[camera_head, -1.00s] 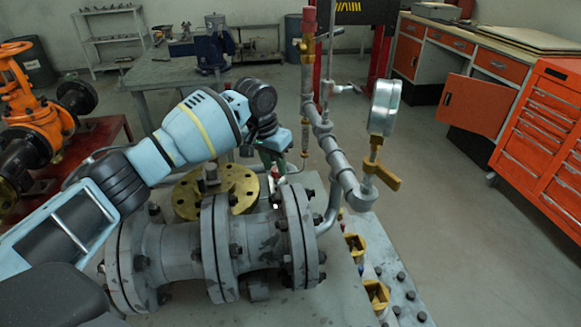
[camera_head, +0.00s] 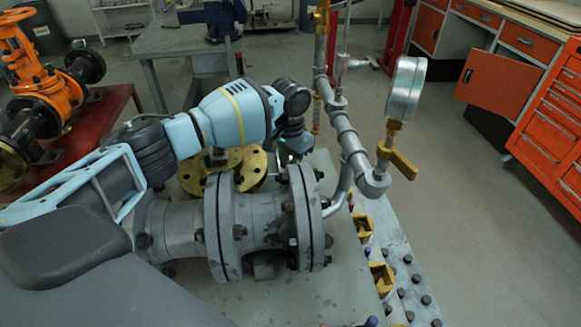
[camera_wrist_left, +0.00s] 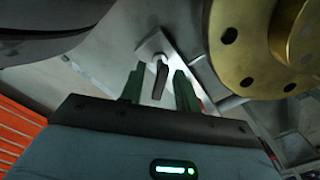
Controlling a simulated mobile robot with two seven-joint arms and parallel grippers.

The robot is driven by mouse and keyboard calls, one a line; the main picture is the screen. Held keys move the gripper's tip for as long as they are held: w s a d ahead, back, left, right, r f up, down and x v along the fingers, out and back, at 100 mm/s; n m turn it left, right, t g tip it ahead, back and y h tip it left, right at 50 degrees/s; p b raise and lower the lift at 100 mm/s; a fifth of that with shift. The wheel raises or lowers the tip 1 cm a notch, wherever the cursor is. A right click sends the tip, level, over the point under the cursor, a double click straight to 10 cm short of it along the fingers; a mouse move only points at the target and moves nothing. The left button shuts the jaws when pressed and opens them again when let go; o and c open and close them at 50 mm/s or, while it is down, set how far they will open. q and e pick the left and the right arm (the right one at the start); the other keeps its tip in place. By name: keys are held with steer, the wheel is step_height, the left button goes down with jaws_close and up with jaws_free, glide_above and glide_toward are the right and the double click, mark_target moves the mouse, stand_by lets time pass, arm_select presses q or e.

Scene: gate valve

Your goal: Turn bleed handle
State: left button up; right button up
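A brass lever handle (camera_head: 403,165) sits on the valve under the pressure gauge (camera_head: 405,88), to the right of my left arm in the head view. My left gripper (camera_head: 290,157) is small and partly hidden behind the wrist, above the grey flanged pipe and left of the thin riser pipe. In the left wrist view, the green fingers of my left gripper (camera_wrist_left: 158,88) stand apart. A short dark lever-like piece (camera_wrist_left: 160,80) on a pale metal plate (camera_wrist_left: 155,48) shows between them; contact cannot be told. My right gripper is not in view.
The grey flanged pipe (camera_head: 263,222) lies below my left arm. A brass flange (camera_head: 195,180) stands behind the arm and is close at right in the wrist view (camera_wrist_left: 298,45). An orange valve (camera_head: 38,90) is at left. Orange drawer cabinets (camera_head: 550,120) are at right, with open floor before them.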

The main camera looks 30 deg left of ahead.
arm_select(q)
steer(key=shift+f, duration=0.8)
steer(key=shift+c, duration=0.4)
jaws_close()
steer(key=shift+r, duration=0.1)
